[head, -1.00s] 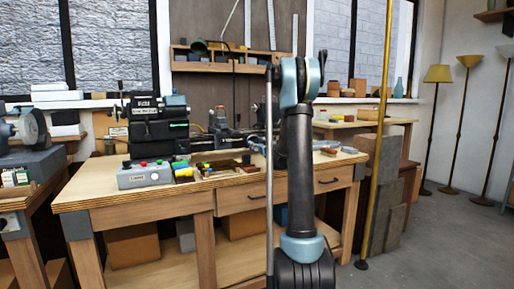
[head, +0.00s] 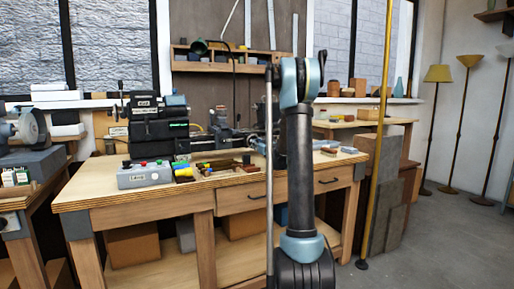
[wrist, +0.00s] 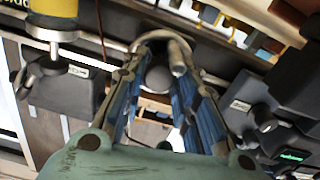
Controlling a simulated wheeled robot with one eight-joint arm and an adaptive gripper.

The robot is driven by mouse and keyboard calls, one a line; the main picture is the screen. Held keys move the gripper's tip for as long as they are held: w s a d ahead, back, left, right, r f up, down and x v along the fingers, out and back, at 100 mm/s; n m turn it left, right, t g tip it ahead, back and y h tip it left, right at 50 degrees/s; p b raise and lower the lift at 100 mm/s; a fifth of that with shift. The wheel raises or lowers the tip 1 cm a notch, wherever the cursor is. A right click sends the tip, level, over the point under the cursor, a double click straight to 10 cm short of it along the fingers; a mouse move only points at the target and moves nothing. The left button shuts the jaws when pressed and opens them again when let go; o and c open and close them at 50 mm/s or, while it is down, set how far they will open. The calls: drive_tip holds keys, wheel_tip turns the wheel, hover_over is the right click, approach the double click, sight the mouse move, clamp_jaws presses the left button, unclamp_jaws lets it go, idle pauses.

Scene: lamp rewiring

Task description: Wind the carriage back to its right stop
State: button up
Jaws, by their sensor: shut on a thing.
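The small lathe stands on the wooden bench, with its black headstock (head: 157,127) at the left in the head view. Its bed runs right from there, partly behind my arm. In the wrist view, my gripper (wrist: 161,52) has its blue-padded fingers closed in around a bright metal part (wrist: 177,60) at the rim of a round grey handwheel (wrist: 125,45). A grey rounded knob or hub (wrist: 158,78) shows between the fingers. I cannot tell from these views where the carriage sits relative to its right stop. My gripper is hidden in the head view.
A grey control box (head: 145,175) with coloured buttons sits at the bench's front left. Beside it is a shallow tray (head: 228,171) with small parts. A yellow cylinder (wrist: 53,8) is at the wrist view's upper left. A brass pole (head: 379,135) stands right of my arm.

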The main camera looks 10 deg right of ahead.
drive_tip(key=m, duration=0.8)
drive_tip(key=shift+m, duration=0.3)
drive_tip(key=m, duration=0.4)
drive_tip(key=shift+d+r+m, duration=0.1)
drive_tip(key=shift+m, duration=0.2)
drive_tip(key=m, duration=1.2)
drive_tip(key=shift+m, duration=0.3)
drive_tip(key=m, duration=0.4)
drive_tip(key=shift+m, duration=2.1)
